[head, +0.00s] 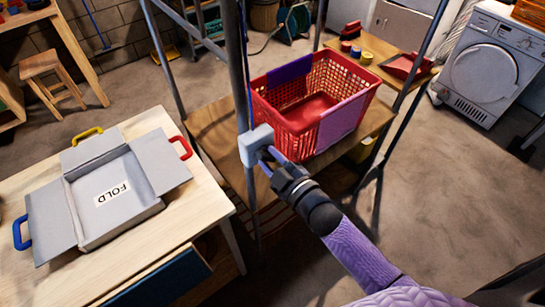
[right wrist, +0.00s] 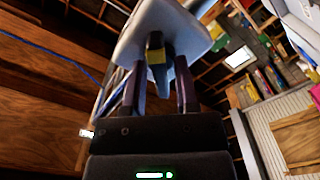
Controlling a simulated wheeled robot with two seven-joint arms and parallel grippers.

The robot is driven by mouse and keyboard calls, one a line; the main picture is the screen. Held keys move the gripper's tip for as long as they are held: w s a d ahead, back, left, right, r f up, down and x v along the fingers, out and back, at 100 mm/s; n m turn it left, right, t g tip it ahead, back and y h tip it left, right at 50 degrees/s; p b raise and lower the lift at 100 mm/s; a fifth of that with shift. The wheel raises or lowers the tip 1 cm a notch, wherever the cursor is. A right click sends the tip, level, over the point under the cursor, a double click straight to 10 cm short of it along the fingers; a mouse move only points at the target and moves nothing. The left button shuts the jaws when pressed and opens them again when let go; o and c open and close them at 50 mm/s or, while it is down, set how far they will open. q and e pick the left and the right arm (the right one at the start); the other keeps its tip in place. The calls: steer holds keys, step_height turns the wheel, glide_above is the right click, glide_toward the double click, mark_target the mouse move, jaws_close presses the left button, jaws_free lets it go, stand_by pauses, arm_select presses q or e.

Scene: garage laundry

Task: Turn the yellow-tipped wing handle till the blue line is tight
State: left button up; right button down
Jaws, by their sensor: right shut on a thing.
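A grey winch-like block (head: 257,143) is fixed on the upright metal pole in the head view. It also fills the top middle of the right wrist view (right wrist: 160,22) as a pale housing. The wing handle (right wrist: 156,52), dark with a yellow part, sticks out of the housing between my fingers. My right gripper (head: 270,160) reaches up to the block, and in the right wrist view its fingers (right wrist: 158,78) are shut on the handle. The blue line (head: 243,50) runs along the pole above the block; its tension is unclear. My left gripper is out of view.
A red basket (head: 302,120) with purple cloths stands on a wooden platform (head: 216,125) behind the pole. A grey folding board marked FOLD (head: 115,222) lies on a table at left. More metal poles stand around the platform. Open floor (head: 450,190) lies at right.

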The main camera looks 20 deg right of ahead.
steer(key=m, duration=0.2)
steer(key=m+p, duration=0.1)
steer(key=shift+w+r+m, duration=0.1)
steer(key=shift+r+m, duration=0.1)
steer(key=shift+m, duration=0.2)
steer(key=m, duration=0.3)
steer(key=shift+m+p, duration=0.3)
steer(key=shift+p, duration=0.05)
steer(key=m, duration=0.3)
steer(key=shift+m, duration=0.3)
steer(key=m, duration=0.3)
steer(key=shift+a+m, duration=0.1)
steer(key=shift+m, duration=0.2)
steer(key=m, duration=0.3)
steer(key=shift+m, duration=0.3)
steer(key=m, duration=0.2)
steer(key=shift+m, duration=0.4)
steer(key=m+b, duration=0.1)
steer(key=m, duration=0.4)
steer(key=shift+r+m+b, duration=0.1)
steer(key=shift+m+b, duration=0.2)
steer(key=shift+b, duration=0.1)
